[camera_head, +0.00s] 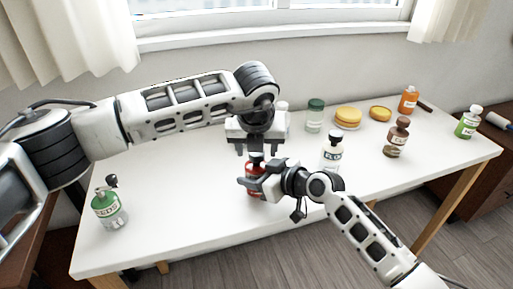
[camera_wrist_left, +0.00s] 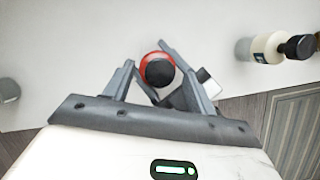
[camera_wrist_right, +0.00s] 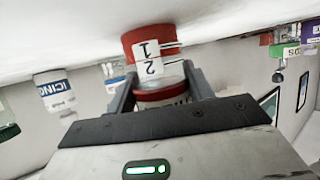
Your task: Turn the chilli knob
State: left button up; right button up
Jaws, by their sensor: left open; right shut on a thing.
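The red chilli bottle (camera_head: 255,161) stands near the middle of the white table, partly hidden by my grippers in the head view. Its round black knob (camera_wrist_left: 159,71) is on top, seen from above in the left wrist view. My right gripper (camera_head: 252,183) is shut on the bottle's body from the side; the right wrist view shows its fingers either side of the red bottle (camera_wrist_right: 150,40) with a white label. My left gripper (camera_head: 254,148) points down directly above the bottle. It is open, with its fingers on either side of the knob; I cannot tell whether they touch it.
A green-labelled bottle (camera_head: 109,209) stands at the table's left end. A white bottle with a black cap (camera_head: 332,152) is close to the right of my grippers. A brown bottle (camera_head: 396,139), yellow containers (camera_head: 347,118) and other bottles stand further right. The left-centre tabletop is clear.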

pick_arm(q)
jog(key=v, duration=1.1)
jog(key=shift+r, duration=0.2)
jog(key=shift+s, duration=0.15)
jog(key=w+f+n, duration=0.1)
jog(key=f, duration=0.2)
jog(key=w+f+n+y, duration=0.1)
jog(key=w+f+n, duration=0.1)
jog(key=f, duration=0.2)
jog(key=w+f+n, duration=0.1)
jog(key=f, duration=0.3)
jog(key=shift+w+d+y, duration=0.2)
jog(key=shift+w+y, duration=0.15)
jog(key=shift+y, duration=0.05)
